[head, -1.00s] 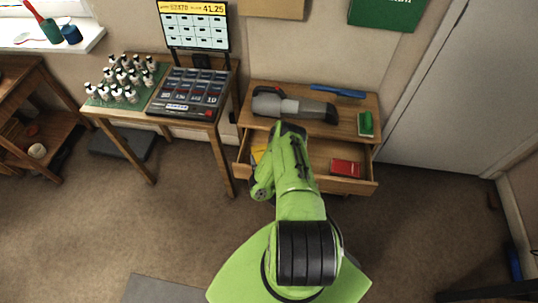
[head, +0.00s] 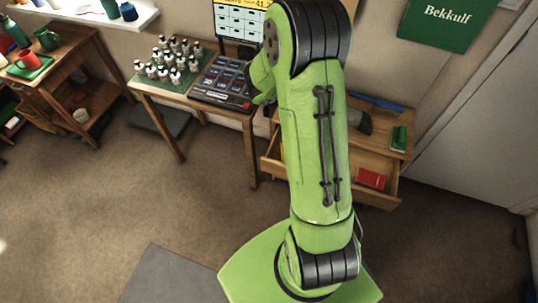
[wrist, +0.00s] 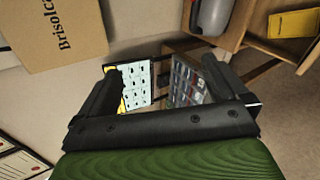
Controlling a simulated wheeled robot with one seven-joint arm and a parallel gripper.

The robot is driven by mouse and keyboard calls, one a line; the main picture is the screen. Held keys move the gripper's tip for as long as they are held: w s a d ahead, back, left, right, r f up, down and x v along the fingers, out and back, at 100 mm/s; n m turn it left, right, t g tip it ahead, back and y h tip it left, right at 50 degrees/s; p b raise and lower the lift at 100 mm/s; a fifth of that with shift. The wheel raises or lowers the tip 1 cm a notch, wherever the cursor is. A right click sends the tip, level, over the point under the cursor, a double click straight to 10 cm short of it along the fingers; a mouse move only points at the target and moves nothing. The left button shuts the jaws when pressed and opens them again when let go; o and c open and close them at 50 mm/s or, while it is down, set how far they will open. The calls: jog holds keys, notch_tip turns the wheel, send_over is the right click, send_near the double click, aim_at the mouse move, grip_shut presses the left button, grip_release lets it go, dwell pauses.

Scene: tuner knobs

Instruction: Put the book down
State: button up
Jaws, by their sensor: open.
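A red flat book-like thing (head: 370,178) lies in the open drawer (head: 385,200) of the right wooden desk. A yellow flat thing is also in the drawer; in the wrist view this yellow thing (wrist: 293,23) shows at the top right. I cannot tell which of them is the book. My gripper (wrist: 165,80) is open, with nothing seen between its two dark fingers; the screen and register lie beyond them. It is raised away from the drawer. In the head view my arm hides its fingertips and part of the desk. A ridged dark green surface fills the wrist view's bottom.
The register (head: 225,85) and several small bottles (head: 165,62) stand on the middle table. The grey handheld device (head: 362,122), a blue thing (head: 378,103) and a green block (head: 399,138) are on the desk top.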

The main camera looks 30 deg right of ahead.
jog(key=s+a+r+m+y, duration=0.2)
jog(key=s+a+r+m, duration=0.3)
jog(key=a+r, duration=0.3)
jog(key=s+a+r+m+g+y, duration=0.1)
jog(key=s+a+r+m+y, duration=0.1)
jog(key=s+a, duration=0.7)
jog(key=s+a+r+m+y, duration=0.2)
jog(key=s+a+m+y, duration=0.1)
jog(key=s+a, duration=0.5)
jog(key=s+y, duration=0.1)
jog(key=s, duration=0.2)
jog(key=shift+s+a+r+g+y, duration=0.3)
jog(key=shift+a+r+g+y, duration=0.05)
jog(key=shift+g+y, duration=0.05)
